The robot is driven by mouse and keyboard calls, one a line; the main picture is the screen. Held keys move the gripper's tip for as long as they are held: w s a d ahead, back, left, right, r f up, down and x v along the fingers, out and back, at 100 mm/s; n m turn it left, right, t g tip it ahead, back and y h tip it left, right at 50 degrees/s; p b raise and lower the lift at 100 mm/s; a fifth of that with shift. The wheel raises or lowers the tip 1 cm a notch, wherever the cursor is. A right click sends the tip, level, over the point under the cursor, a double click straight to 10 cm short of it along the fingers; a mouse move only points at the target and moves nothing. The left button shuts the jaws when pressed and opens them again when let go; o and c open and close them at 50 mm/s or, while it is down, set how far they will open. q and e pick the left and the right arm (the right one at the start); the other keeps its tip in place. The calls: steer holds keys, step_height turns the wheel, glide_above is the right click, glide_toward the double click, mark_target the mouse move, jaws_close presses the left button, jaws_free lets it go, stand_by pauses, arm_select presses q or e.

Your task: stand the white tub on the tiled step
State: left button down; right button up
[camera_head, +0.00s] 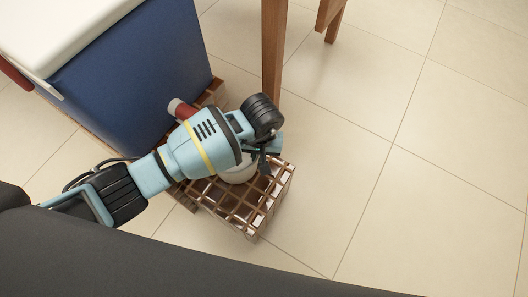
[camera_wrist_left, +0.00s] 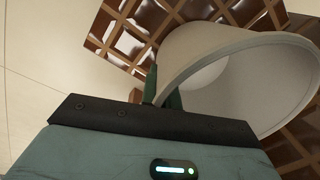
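The white tub (camera_head: 238,172) is mostly hidden under my left gripper in the head view. In the left wrist view the tub (camera_wrist_left: 205,62) is large, its open mouth and rim facing the camera. The tiled step (camera_head: 245,205), a brown grid with shiny tiles, lies below and around it, and also shows in the wrist view (camera_wrist_left: 128,42). My left gripper (camera_head: 266,160) is over the step. In the wrist view its green fingertips (camera_wrist_left: 163,92) are on either side of the tub's wall at the rim, apparently gripping it. I cannot tell whether the tub touches the step.
A blue cooler (camera_head: 135,85) with a white lid stands behind and left of the step. A red cylinder with a pale end (camera_head: 184,109) is beside the cooler, partly behind my arm. A wooden leg (camera_head: 273,50) rises behind. Tiled floor (camera_head: 400,200) to the right is clear.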

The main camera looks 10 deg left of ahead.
arm_select(q)
steer(key=shift+s+a, duration=0.15)
steer(key=shift+a, duration=0.65)
steer(key=shift+f, duration=0.3)
arm_select(e)
steer(key=shift+s, duration=0.5)
